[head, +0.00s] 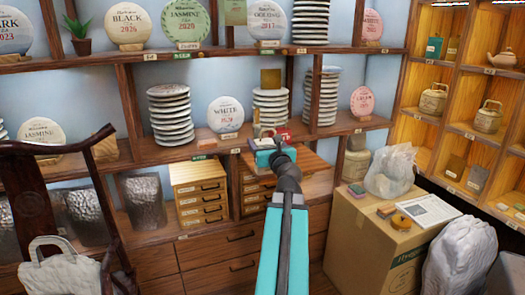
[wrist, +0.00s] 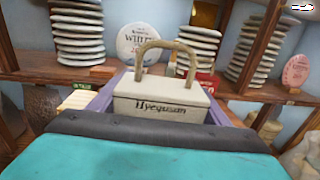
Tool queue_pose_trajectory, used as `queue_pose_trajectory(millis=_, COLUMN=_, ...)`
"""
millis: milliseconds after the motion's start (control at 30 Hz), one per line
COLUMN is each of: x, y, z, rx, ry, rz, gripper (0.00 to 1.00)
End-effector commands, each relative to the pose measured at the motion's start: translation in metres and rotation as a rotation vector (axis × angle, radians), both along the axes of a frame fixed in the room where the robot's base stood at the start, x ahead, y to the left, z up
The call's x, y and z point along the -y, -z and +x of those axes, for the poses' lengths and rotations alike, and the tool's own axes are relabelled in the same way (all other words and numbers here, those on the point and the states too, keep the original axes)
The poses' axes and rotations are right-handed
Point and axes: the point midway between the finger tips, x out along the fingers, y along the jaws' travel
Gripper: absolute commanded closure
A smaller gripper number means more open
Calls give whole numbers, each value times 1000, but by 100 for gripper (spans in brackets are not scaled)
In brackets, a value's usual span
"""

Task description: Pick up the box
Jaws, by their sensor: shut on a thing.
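A cream lidded box (wrist: 165,108) with a tan arched handle and dark lettering on its front sits between the jaws of my gripper (wrist: 163,100) in the wrist view. The jaws are shut on its sides, and it looks upright. Its underside is hidden by the gripper body, so I cannot tell whether it touches anything below. In the head view my gripper (head: 268,148) is in front of the middle shelves, above the small drawers; the box is mostly hidden there.
Stacked tea cakes (head: 171,114) and a round white cake (head: 226,114) stand on the shelf behind. A red packet (wrist: 207,82) lies close on the right. Small drawers (head: 199,193) are below left. A cardboard box (head: 370,235) with a plastic bag (head: 391,171) stands at right.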

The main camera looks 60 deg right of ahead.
Motion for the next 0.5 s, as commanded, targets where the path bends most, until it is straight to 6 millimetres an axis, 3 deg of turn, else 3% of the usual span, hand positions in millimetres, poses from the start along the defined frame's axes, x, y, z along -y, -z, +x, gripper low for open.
queue_pose_trajectory(millis=500, x=-15, y=3, z=-13, rx=0, ry=7, rz=-1, gripper=55)
